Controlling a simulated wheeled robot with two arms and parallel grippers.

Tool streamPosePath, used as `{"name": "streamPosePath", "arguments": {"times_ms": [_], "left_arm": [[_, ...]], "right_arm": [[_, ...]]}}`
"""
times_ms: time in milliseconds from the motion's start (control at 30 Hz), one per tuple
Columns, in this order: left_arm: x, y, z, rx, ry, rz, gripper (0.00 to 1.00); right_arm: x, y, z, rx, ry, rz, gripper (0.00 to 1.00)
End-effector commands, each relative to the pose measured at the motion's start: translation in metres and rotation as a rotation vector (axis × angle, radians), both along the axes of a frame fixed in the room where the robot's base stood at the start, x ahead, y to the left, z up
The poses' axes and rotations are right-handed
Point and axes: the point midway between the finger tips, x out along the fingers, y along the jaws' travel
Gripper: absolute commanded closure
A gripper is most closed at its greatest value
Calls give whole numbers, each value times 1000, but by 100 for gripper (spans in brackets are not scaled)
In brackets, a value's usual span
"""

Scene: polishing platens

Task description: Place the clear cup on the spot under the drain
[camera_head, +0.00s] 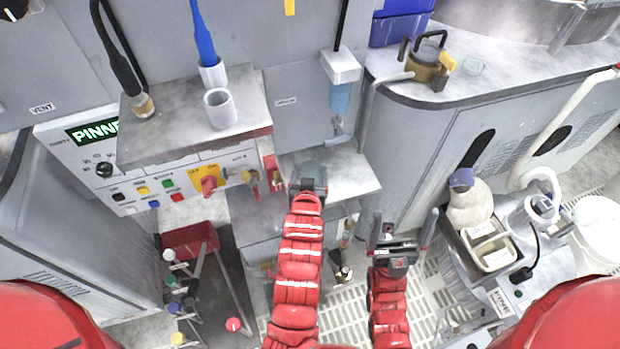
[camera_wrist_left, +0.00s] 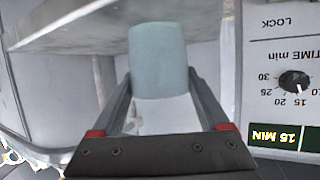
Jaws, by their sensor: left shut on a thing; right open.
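My left gripper (camera_head: 311,184) is shut on a pale, bluish, see-through cup (camera_head: 311,168). In the left wrist view the cup (camera_wrist_left: 158,55) sits between the two fingers. In the head view the gripper and arm partly hide it. The cup is over the front part of a small metal shelf (camera_head: 352,178); I cannot tell whether it touches the shelf. A drain fitting with a blue, clear body (camera_head: 340,97) and a small spout hangs on the wall above the shelf, beyond and right of the cup. My right gripper (camera_head: 400,226) is open and empty, lower right of the shelf.
A white cup (camera_head: 220,108) stands on the upper metal ledge (camera_head: 190,128) at left. The control panel (camera_head: 130,180) has knobs and valves sticking out.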

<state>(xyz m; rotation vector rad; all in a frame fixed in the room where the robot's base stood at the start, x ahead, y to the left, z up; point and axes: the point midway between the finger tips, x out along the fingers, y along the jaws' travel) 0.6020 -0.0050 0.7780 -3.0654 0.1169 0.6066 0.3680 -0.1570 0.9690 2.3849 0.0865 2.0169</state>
Motion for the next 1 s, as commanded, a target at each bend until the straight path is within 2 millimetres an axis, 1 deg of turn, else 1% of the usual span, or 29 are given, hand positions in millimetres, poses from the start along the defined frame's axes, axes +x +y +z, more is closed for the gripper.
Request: {"name": "streamPosePath", "arguments": {"times_ms": [200, 367, 567, 667, 767, 1000], "left_arm": [[-1, 0, -2, 1, 4, -1, 77], [0, 0, 1, 1, 2, 0, 77], [0, -1, 19, 0, 0, -2, 77], [0, -1, 38, -2, -5, -2, 77], [-24, -4, 34, 0, 5, -8, 77], [-78, -6, 41, 0, 4, -9, 77]], "right_arm": [[0, 0, 0, 0, 0, 0, 0], [0, 0, -1, 0, 0, 0, 0], [0, 0, -3, 0, 0, 0, 0], [0, 0, -5, 0, 0, 0, 0], [0, 0, -5, 0, 0, 0, 0], [0, 0, -5, 0, 0, 0, 0]]}}
